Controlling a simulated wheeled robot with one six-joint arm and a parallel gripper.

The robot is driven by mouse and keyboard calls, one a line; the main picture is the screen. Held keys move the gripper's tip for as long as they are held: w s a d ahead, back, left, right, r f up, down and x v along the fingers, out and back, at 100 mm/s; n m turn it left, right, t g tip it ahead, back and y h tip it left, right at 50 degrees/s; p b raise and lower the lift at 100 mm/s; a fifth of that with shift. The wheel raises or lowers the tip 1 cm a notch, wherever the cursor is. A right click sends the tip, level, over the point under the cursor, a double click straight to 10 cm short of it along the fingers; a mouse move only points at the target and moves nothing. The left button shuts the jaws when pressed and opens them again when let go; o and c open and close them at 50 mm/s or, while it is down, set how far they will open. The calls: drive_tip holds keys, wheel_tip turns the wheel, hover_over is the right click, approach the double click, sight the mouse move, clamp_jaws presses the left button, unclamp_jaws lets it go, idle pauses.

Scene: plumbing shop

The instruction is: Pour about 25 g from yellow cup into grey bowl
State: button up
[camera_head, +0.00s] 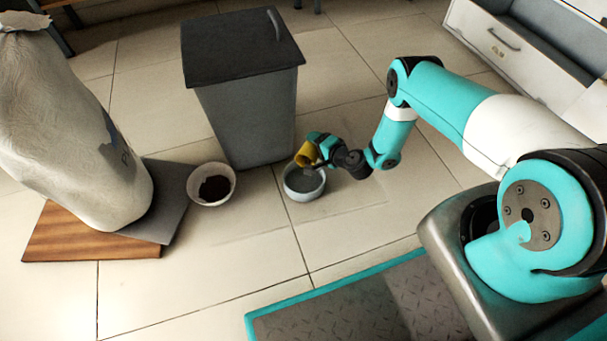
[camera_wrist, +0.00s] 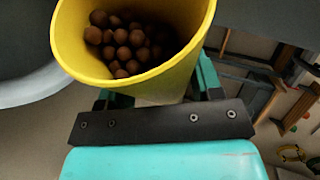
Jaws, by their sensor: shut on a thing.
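The yellow cup (camera_head: 306,154) is held in my gripper (camera_head: 322,146), above the far rim of the grey bowl (camera_head: 304,190). In the wrist view the yellow cup (camera_wrist: 190,75) is large and my gripper (camera_wrist: 155,100) is shut around it. Several brown balls (camera_wrist: 125,42) lie inside the cup. The cup looks tilted in the head view. The grey bowl stands on the tiled floor; I cannot make out any balls in it. A pale grey curved surface, likely the bowl (camera_wrist: 30,92), fills the left of the wrist view.
A white bowl (camera_head: 205,200) with dark contents stands left of the grey bowl. A grey bin (camera_head: 245,110) with a dark lid stands close behind. A large pale sack (camera_head: 65,130) rests on boards (camera_head: 85,235) at the left. Floor in front is clear.

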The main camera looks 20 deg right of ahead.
drive_tip(key=shift+s+a+f+n+t+h+p, duration=0.1)
drive_tip(key=shift+s+a+n+t+h+p, duration=0.15)
drive_tip(key=shift+n+t+p, duration=0.35)
idle(2.6)
